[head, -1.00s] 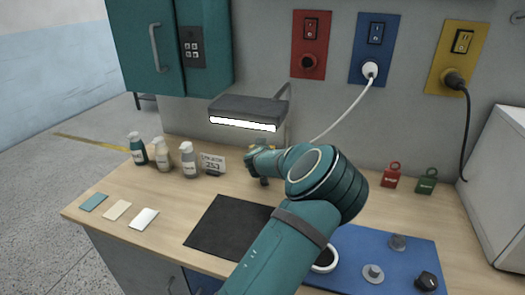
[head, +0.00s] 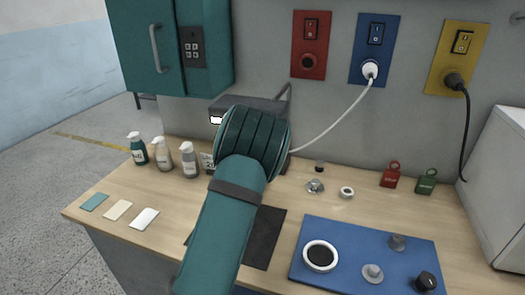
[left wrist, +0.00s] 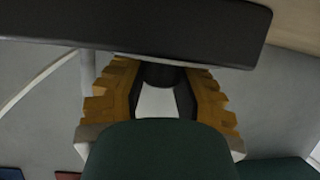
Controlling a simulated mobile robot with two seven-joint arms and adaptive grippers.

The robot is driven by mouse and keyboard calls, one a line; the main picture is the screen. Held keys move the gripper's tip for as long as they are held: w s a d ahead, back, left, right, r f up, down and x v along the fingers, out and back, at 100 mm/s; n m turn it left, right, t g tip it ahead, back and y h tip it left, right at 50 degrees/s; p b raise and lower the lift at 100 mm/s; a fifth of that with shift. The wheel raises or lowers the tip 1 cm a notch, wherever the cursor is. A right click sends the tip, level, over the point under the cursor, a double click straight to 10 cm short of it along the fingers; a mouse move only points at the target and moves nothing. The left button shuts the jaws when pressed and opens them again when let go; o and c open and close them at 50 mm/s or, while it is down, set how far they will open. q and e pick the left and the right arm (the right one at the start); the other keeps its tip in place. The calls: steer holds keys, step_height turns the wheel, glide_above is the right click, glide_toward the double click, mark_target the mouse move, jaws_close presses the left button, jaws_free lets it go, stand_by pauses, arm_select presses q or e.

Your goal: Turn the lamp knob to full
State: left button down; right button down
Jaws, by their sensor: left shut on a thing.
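The lamp's dark grey head (head: 262,102) is at the back of the bench in the head view, mostly behind my left arm. A bit of its bright strip (head: 216,120) shows at the left, so it is lit. In the left wrist view the lamp (left wrist: 150,25) is a black bar across the top. My left gripper (left wrist: 158,95) has its yellow ridged fingers around a dark round knob (left wrist: 160,75) under that bar and is shut on it. My arm hides this gripper and the knob in the head view. My right gripper is not in view.
A white cable (head: 335,126) runs from the lamp to the blue wall panel (head: 373,48). Several bottles (head: 163,155) stand left of my arm. A black mat (head: 266,238) and a blue mat (head: 340,236) with small parts lie in front. The bench's right rear holds red and green tags.

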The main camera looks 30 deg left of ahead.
arm_select(q)
steer(key=c, duration=0.6)
jaws_free()
steer(key=shift+w, duration=0.1)
steer(key=shift+c, duration=0.2)
steer(key=v, duration=1.2)
